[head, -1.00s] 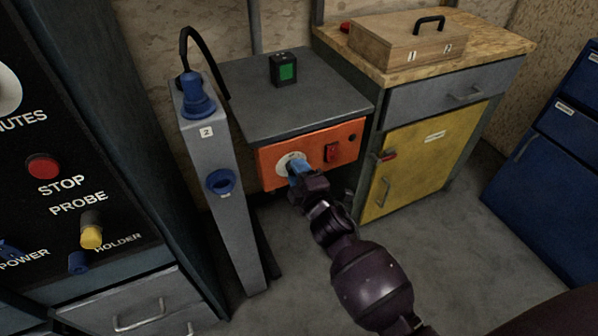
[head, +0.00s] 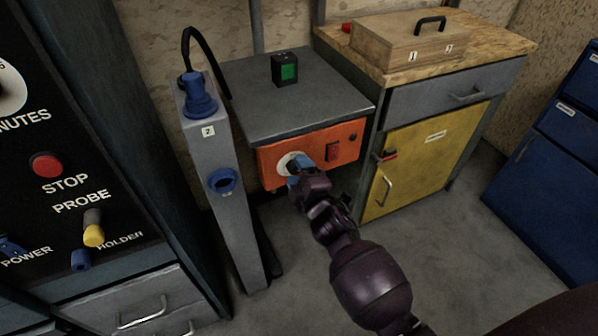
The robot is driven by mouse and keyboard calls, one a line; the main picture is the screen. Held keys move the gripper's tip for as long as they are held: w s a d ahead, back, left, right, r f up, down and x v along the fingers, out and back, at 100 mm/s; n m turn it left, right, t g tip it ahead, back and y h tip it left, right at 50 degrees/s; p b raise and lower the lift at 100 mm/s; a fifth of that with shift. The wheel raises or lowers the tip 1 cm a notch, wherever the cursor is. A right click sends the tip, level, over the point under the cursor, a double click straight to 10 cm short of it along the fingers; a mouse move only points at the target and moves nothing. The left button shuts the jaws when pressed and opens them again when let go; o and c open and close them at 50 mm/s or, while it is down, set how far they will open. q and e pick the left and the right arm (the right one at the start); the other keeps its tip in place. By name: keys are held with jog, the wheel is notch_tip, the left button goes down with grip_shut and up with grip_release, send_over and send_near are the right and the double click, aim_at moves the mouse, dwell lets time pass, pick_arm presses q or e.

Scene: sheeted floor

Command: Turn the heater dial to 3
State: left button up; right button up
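The heater's orange front panel (head: 330,144) sits under a grey top in the middle of the head view. Its round white dial (head: 288,162) is at the panel's left, largely hidden by my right gripper. The knob and the dial's marks cannot be read, and I cannot tell whether the fingers are closed on the knob. My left gripper is not in view.
A grey post (head: 222,185) with blue sockets stands left of the heater. A yellow-door cabinet (head: 423,155) with a wooden case (head: 407,42) on top stands to the right. A dark control panel (head: 70,130) fills the left. A small black box (head: 285,69) lies on the grey top.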

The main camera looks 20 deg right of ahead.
pick_arm(q)
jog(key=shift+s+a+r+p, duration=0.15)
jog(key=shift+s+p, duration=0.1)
jog(key=shift+p, duration=0.55)
pick_arm(e)
jog(key=s, duration=1)
jog(key=shift+s+d, duration=0.2)
jog(key=shift+s, duration=0.2)
